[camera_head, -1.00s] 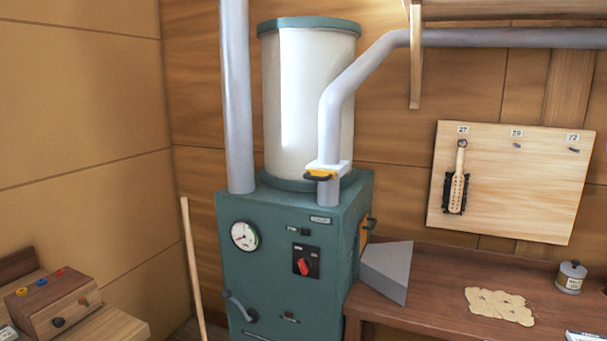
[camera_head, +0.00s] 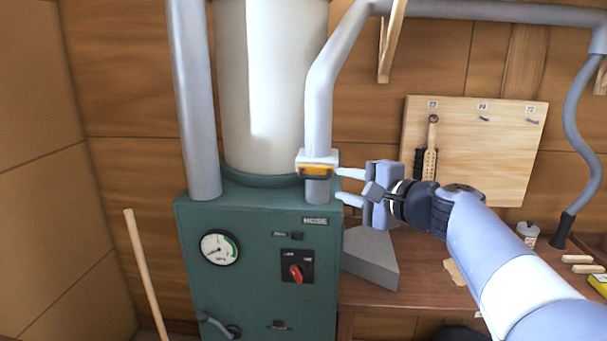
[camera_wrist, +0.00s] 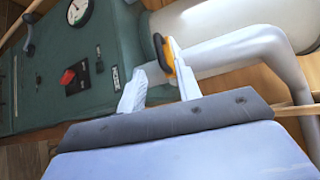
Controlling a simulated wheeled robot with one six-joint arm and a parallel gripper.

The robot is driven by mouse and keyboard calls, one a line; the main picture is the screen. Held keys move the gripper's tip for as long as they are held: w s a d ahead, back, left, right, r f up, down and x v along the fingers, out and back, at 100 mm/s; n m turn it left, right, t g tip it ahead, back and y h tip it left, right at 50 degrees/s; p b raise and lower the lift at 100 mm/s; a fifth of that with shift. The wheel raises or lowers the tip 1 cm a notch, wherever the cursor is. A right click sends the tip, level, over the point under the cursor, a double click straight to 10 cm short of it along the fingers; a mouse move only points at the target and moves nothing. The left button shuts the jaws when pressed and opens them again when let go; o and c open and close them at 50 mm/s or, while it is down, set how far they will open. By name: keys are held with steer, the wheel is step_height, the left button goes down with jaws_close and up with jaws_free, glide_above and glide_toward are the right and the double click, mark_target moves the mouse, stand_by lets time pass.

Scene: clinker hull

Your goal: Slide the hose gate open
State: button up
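The hose gate (camera_head: 317,158) is a white collar on the grey pipe above the green machine, with a yellow-orange handle (camera_head: 314,171) on its front. My gripper (camera_head: 345,187) is to the right of the gate, its two fingers apart and pointing left, with the upper fingertip close to the handle's right end. In the wrist view the yellow handle (camera_wrist: 163,54) shows near the tips of the two fingers (camera_wrist: 155,82). Nothing is seen held between the fingers. Whether a fingertip touches the gate I cannot tell.
The green machine (camera_head: 255,295) carries a gauge (camera_head: 220,248) and a red switch (camera_head: 296,273). A grey wedge-shaped chute (camera_head: 371,258) stands at its right side, below my gripper. The wooden bench (camera_head: 400,297) and tool board (camera_head: 490,150) are to the right.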

mark_target(317, 179)
steer(key=p+x, duration=0.2)
steer(key=x, duration=0.7)
steer(key=shift+w+a+f, duration=0.15)
steer(key=shift+w+a, duration=0.1)
steer(key=shift+a, duration=0.05)
steer(key=shift+c, duration=0.5)
jaws_close()
